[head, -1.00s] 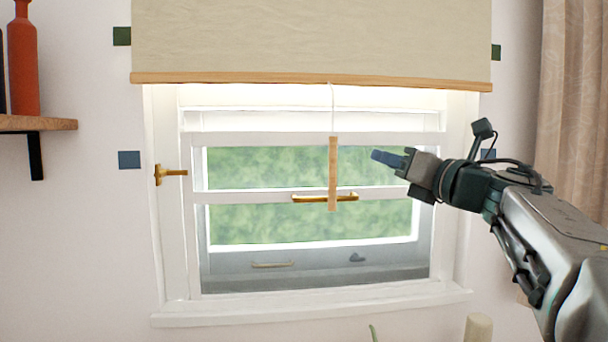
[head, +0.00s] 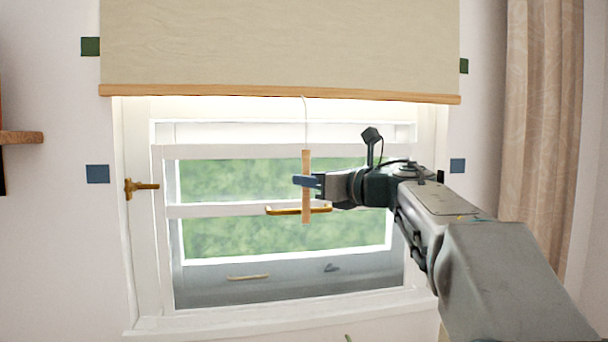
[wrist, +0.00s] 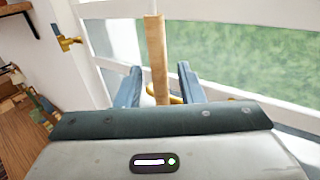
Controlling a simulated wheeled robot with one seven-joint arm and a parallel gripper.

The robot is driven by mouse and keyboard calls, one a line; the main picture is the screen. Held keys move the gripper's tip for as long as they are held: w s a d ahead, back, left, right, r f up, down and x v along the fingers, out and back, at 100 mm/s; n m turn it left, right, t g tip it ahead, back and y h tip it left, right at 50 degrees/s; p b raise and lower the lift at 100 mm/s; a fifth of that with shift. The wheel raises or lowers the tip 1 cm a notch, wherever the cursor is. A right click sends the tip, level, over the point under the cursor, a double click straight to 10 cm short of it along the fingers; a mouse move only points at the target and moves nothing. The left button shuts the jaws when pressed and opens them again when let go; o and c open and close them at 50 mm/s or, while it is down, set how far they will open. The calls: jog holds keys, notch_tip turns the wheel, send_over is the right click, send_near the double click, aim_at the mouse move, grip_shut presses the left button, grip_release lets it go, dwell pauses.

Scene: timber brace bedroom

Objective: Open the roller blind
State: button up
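The beige roller blind (head: 280,45) hangs over the top of the window, with a wooden bar (head: 280,93) along its lower edge. A white cord drops from the bar to a wooden pull stick (head: 306,210). My gripper (head: 308,181) is at the upper half of the stick in the head view. In the wrist view the stick (wrist: 156,55) stands upright between the two blue fingers (wrist: 158,85), with visible gaps on both sides. The fingers are open around it, and the stick's lower end is hidden behind my gripper's body.
The white window frame (head: 142,230) stands behind the stick. A brass bar handle (head: 285,211) on the sash is close behind the stick. A brass latch (head: 140,187) is at left. A curtain (head: 540,120) hangs at right, and a wooden shelf (head: 22,137) is at far left.

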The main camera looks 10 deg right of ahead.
jog(key=shift+x, duration=0.9)
jog(key=shift+c, duration=0.3)
grip_shut()
notch_tip(320, 180, up, 37)
jog(key=p, duration=2)
jog(key=shift+r+p, duration=0.25)
jog(key=shift+p, duration=0.05)
jog(key=shift+o, duration=0.3)
grip_release()
